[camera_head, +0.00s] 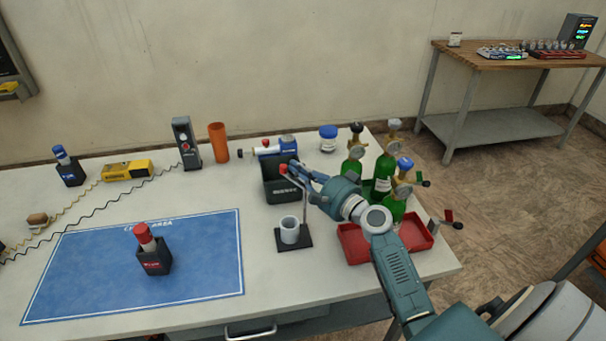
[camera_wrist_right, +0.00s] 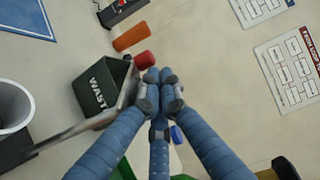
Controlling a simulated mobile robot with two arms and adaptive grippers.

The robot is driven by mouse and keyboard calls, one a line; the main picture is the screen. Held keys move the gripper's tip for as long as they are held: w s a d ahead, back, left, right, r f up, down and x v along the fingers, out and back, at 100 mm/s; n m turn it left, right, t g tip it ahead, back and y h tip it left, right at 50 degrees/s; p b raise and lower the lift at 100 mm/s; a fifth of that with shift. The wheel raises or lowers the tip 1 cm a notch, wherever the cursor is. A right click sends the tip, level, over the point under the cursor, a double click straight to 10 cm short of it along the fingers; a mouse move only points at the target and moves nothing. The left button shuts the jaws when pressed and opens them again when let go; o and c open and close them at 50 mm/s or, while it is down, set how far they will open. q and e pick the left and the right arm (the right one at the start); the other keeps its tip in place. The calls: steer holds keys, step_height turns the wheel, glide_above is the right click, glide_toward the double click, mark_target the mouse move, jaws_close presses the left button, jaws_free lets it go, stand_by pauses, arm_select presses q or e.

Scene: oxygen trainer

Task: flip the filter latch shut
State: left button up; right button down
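No part is plainly recognisable as the filter latch. In the right wrist view a red knob (camera_wrist_right: 145,58) shows just beyond the fingertips. My right gripper (camera_head: 291,173) is beside the top of the rod, over the black waste bin (camera_head: 281,190). In the right wrist view its blue fingers (camera_wrist_right: 160,83) are drawn together, with nothing visible between them. Contact with the red part cannot be told. My left gripper is not in view.
A blue-and-white cylinder device (camera_head: 268,149) lies behind the bin, beside an orange cylinder (camera_head: 218,142). Green gas bottles (camera_head: 383,175) and a red tray (camera_head: 352,243) stand to the right.

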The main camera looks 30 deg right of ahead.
mark_target(288, 175)
steer(key=shift+a+f+n+g+y+b, duration=0.1)
steer(key=shift+a+n+g+y+b, duration=0.15)
steer(key=shift+a+n+y+b, duration=0.9)
steer(key=shift+f+m+g+y+b, duration=0.1)
steer(key=shift+g+y+b, duration=0.25)
steer(key=shift+b, duration=1.55)
steer(key=shift+a+n+y+b, duration=0.3)
steer(key=shift+n+y, duration=0.25)
steer(key=shift+y, duration=0.15)
steer(key=shift+s+a+f+g+y+b, duration=0.1)
steer(key=shift+s+a+g+y+b, duration=0.15)
steer(key=shift+b, duration=0.25)
steer(key=shift+s+a+r, duration=0.25)
steer(key=shift+s+a, duration=0.05)
steer(key=shift+a, duration=0.3)
steer(key=shift+s, duration=0.1)
steer(key=v, duration=0.7)
steer(key=shift+s, duration=0.15)
steer(key=shift+d, duration=0.15)
